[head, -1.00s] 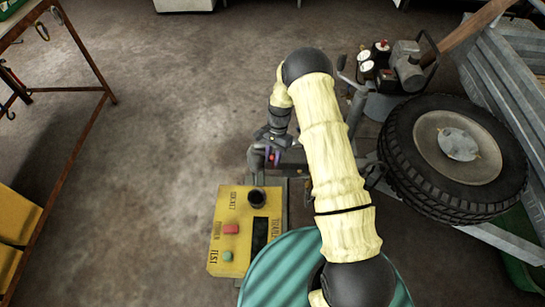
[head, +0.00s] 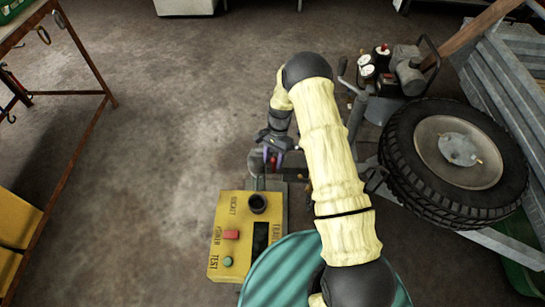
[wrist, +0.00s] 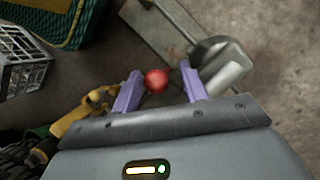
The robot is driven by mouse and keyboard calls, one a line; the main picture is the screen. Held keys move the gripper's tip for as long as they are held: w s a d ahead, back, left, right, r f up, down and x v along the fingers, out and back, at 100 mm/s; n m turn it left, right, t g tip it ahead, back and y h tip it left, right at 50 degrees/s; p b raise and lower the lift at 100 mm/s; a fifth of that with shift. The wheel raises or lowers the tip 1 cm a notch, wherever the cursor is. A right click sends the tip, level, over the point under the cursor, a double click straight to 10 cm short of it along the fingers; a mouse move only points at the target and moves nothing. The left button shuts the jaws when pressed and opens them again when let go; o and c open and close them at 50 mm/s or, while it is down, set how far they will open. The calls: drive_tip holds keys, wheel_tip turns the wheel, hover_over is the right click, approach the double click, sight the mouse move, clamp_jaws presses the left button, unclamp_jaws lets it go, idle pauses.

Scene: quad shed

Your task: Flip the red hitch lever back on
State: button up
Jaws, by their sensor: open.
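The red ball knob of the hitch lever (wrist: 156,81) shows between my two purple fingers in the wrist view. My gripper (wrist: 160,87) is open, with one finger on each side of the knob and a gap visible on both sides. The grey metal hitch coupling (wrist: 222,62) lies just to the right of the fingers. In the head view my gripper (head: 271,158) is over the front end of the trailer's drawbar, and a small patch of red shows at the fingers. Most of the lever's arm is hidden.
A yellow test box (head: 232,235) with a red and a green button stands just below the hitch in the head view. Floor to the left (head: 150,150) is clear.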

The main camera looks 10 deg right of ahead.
drive_tip(key=shift+r, duration=0.1)
drive_tip(key=p+v, duration=0.2)
drive_tip(key=v, duration=1.5)
drive_tip(key=shift+r, duration=0.2)
drive_tip(key=s+d+r+n+t+h, duration=0.1)
drive_tip(key=s+d+r+n+t, duration=0.25)
drive_tip(key=s+r, duration=0.75)
drive_tip(key=s+d+r+n+t+h, duration=0.1)
drive_tip(key=s+r+n, duration=0.15)
drive_tip(key=s, duration=0.45)
drive_tip(key=s+r+n+t, duration=0.1)
drive_tip(key=s+n+t, duration=0.15)
drive_tip(key=s, duration=0.55)
wheel_tip(320, 180, up, 21)
drive_tip(key=p, duration=2)
drive_tip(key=shift+w+d+f+g+p, duration=0.2)
drive_tip(key=shift+w+g+p, duration=0.1)
drive_tip(key=shift+p, duration=0.1)
